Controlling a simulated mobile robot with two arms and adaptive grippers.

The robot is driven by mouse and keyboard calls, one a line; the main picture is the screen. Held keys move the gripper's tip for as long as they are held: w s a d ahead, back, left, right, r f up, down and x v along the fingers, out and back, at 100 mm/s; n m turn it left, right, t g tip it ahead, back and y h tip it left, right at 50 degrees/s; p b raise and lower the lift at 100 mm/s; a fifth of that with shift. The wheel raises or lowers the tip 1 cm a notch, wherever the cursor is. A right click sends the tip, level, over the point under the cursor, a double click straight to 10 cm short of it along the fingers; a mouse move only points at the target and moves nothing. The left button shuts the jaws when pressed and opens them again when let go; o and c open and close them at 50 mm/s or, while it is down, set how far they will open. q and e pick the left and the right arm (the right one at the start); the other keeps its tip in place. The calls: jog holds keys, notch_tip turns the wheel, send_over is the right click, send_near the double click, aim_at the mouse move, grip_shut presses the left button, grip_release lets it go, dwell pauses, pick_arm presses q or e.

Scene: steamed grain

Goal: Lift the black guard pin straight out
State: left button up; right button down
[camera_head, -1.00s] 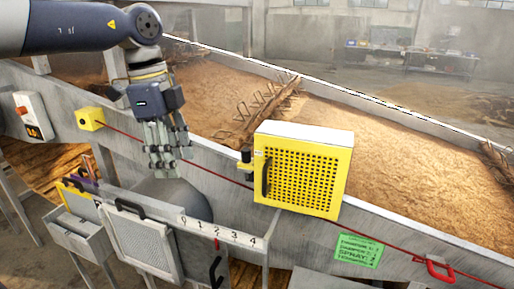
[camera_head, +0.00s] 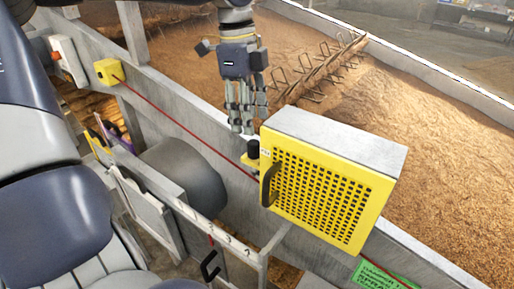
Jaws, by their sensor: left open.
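The black guard pin (camera_head: 254,149) stands upright in a yellow bracket (camera_head: 250,162) at the left side of the yellow guard box. The yellow guard box (camera_head: 318,195) has a perforated front, a grey top and a black handle (camera_head: 269,184). It is mounted on the grey trough wall. My left gripper (camera_head: 241,129) points down with its fingers just above and slightly left of the pin. It is open and holds nothing; a small gap to the pin seems to show. My right gripper is not in view.
A red cord (camera_head: 190,131) runs along the trough wall from a yellow switch box (camera_head: 108,72). Brown grain and a spiked rake bar (camera_head: 325,70) lie behind the wall. A dark rounded drum (camera_head: 188,172) and a numbered rail (camera_head: 222,234) are at lower left.

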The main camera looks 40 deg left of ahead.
aim_at(253, 142)
pick_arm(q)
jog(key=shift+f, duration=0.75)
jog(key=f+p, duration=0.1)
jog(key=f, duration=0.1)
jog(key=d+f+p, duration=0.1)
jog(key=f, duration=0.1)
jog(key=shift+f, duration=0.65)
jog(key=c, duration=0.9)
grip_shut()
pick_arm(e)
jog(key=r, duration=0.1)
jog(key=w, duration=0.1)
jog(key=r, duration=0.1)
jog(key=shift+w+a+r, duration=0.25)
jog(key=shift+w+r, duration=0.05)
